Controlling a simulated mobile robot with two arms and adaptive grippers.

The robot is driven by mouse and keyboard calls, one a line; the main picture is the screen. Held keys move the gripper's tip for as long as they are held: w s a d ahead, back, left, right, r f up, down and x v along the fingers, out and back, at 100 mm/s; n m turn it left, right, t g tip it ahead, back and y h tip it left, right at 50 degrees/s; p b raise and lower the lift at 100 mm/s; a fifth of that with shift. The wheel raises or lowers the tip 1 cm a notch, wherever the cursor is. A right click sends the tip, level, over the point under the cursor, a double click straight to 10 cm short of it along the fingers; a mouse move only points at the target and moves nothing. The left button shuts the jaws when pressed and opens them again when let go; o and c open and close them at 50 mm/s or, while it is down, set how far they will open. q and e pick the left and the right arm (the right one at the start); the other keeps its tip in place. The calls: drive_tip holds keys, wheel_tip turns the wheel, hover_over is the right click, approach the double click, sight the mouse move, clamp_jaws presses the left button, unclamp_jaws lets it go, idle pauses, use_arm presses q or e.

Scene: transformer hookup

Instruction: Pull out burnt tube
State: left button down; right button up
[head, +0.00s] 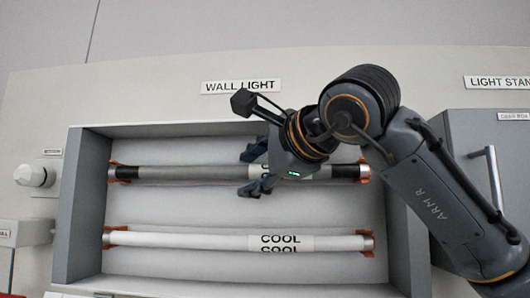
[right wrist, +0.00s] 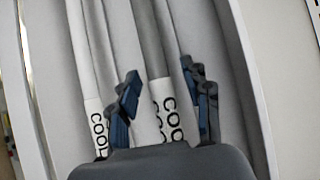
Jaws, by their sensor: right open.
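The burnt tube (head: 205,172) is the upper of two tubes in the wall light, greyish with dark bands near its ends. It sits level between orange end holders, and its COOL label is partly hidden by my right gripper. My right gripper (head: 249,173) is open, with one finger above and one below this tube in the head view. In the right wrist view the greyish tube (right wrist: 149,40) runs between the open fingers (right wrist: 163,92). I cannot tell whether the fingers touch it. My left gripper is not in view.
A clean white tube (head: 190,240) labelled COOL sits below in the same grey housing (head: 88,200). The housing's raised walls surround both tubes. A white knob (head: 34,176) is on the wall at left. A grey cabinet with a handle (head: 494,178) stands at right, behind my right arm.

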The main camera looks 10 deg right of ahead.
sight(235, 177)
drive_tip(key=shift+w+a+f, duration=0.1)
drive_tip(key=shift+w, duration=0.15)
drive_tip(key=c, duration=0.9)
clamp_jaws()
drive_tip(key=shift+s+a+f, duration=0.1)
drive_tip(key=shift+s, duration=0.2)
drive_tip(key=shift+s+a+b, duration=0.1)
drive_tip(key=shift+s+b, duration=0.25)
drive_tip(key=shift+s, duration=0.5)
drive_tip(key=shift+s, duration=0.25)
drive_tip(key=shift+s+a+b, duration=0.15)
drive_tip(key=shift+s+b, duration=0.15)
drive_tip(key=shift+s, duration=0.15)
drive_tip(key=shift+s, duration=0.1)
